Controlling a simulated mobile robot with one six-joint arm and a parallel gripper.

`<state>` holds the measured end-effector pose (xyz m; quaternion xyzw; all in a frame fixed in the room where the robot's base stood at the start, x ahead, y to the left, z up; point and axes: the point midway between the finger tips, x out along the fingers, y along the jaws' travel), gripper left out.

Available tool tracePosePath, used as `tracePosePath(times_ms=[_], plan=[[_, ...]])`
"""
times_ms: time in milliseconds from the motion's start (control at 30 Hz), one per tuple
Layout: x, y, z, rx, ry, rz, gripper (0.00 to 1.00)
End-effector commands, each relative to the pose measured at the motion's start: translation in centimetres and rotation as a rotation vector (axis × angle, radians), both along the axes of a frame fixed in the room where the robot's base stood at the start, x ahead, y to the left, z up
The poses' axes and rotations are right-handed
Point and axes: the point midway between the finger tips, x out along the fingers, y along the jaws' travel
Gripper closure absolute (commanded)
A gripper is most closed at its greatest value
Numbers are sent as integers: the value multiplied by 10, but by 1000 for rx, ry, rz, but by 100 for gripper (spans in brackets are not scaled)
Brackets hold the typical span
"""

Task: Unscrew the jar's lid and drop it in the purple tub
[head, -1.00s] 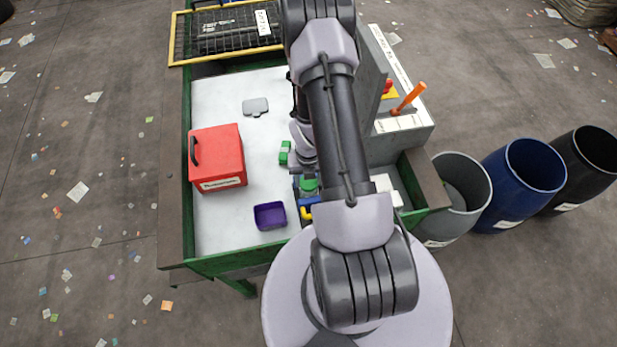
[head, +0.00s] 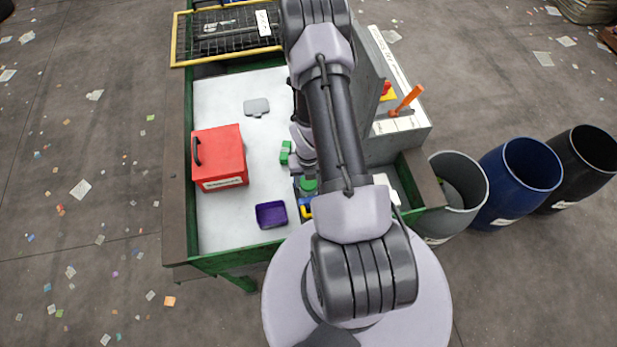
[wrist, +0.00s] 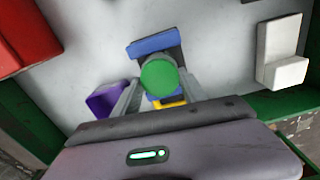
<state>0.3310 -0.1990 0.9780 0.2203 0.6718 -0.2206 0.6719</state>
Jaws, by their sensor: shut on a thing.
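The jar's round green lid (wrist: 159,77) is seen from above in the wrist view, between the two fingers of my gripper (wrist: 160,88). The fingers are shut on it from both sides. The jar's body is hidden beneath the lid. In the head view the green lid (head: 309,186) shows beside my arm, which hides most of the gripper. The purple tub (head: 271,215) stands open on the white table, to the left of the lid. It also shows at the lower left in the wrist view (wrist: 100,104), partly covered by my gripper.
Blue (wrist: 152,44) and yellow (wrist: 170,103) parts sit close around the lid. A red box (head: 219,160) and a green block (head: 286,150) are on the white table. A white L-shaped block (wrist: 278,58) lies to the right in the wrist view. Three bins stand right.

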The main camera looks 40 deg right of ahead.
Motion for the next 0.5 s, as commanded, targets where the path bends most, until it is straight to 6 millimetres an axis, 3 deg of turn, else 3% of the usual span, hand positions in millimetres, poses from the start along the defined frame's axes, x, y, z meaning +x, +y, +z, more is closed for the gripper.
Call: tracePosePath(times_ms=[133,433,500], plan=[[0,0,0,1,1,88,87],[0,0,0,1,1,113,87],[0,0,0,1,1,212,87]])
